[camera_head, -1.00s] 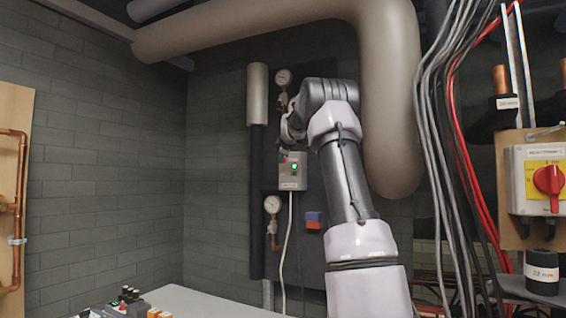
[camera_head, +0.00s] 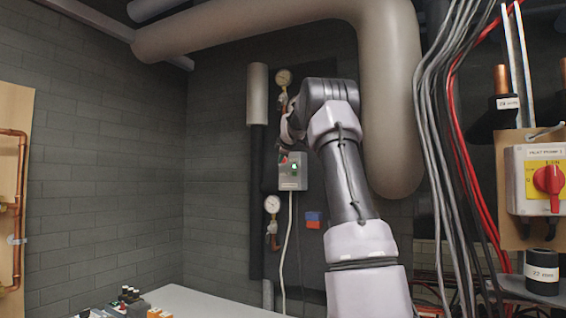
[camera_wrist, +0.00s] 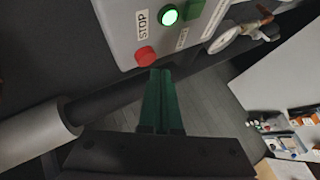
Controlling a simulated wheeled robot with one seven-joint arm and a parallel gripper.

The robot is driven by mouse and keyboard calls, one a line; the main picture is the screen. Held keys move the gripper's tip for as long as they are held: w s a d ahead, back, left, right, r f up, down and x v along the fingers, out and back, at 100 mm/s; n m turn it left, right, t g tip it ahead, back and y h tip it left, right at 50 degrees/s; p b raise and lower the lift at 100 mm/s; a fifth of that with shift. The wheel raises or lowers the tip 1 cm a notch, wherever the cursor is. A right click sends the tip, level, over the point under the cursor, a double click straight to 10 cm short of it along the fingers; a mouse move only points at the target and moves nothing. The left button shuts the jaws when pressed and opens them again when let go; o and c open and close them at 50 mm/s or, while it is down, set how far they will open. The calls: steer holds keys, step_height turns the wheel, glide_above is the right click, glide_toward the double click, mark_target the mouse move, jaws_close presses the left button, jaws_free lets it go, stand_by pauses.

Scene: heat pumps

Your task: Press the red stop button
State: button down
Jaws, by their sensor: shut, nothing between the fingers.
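The red stop button (camera_wrist: 146,56) sits on a grey control box (camera_wrist: 118,22) in the wrist view, beside a label reading STOP. A lit green button (camera_wrist: 169,16) is on the same box. My gripper (camera_wrist: 160,74) is shut and empty. Its green fingertips appear just below and right of the red button in the wrist view; I cannot tell whether they touch it. In the head view the grey box (camera_head: 292,184) hangs on the dark panel, with the red button (camera_head: 284,160) small at its upper left. My arm's end is just above it, and the fingers are hidden there.
Pressure gauges (camera_head: 272,204) are mounted above and below the box. A grey pipe (camera_wrist: 30,136) runs close to my gripper in the wrist view. A thick pipe (camera_head: 392,120) and hanging cables (camera_head: 440,130) are right of the arm. A table (camera_head: 200,302) stands below.

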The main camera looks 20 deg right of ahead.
steer(key=shift+w+d, duration=0.1)
stand_by(0.3)
steer(key=shift+w+d, duration=0.15)
steer(key=shift+d, duration=0.1)
steer(key=shift+w+d, duration=0.25)
steer(key=shift+d, duration=0.05)
stand_by(0.7)
stand_by(0.4)
steer(key=shift+s+a, duration=0.5)
steer(key=shift+a, duration=0.1)
steer(key=shift+a, duration=0.1)
steer(key=shift+s+a, duration=0.8)
steer(key=shift+a, duration=0.15)
steer(key=shift+s+a, duration=0.75)
steer(key=shift+a, duration=0.2)
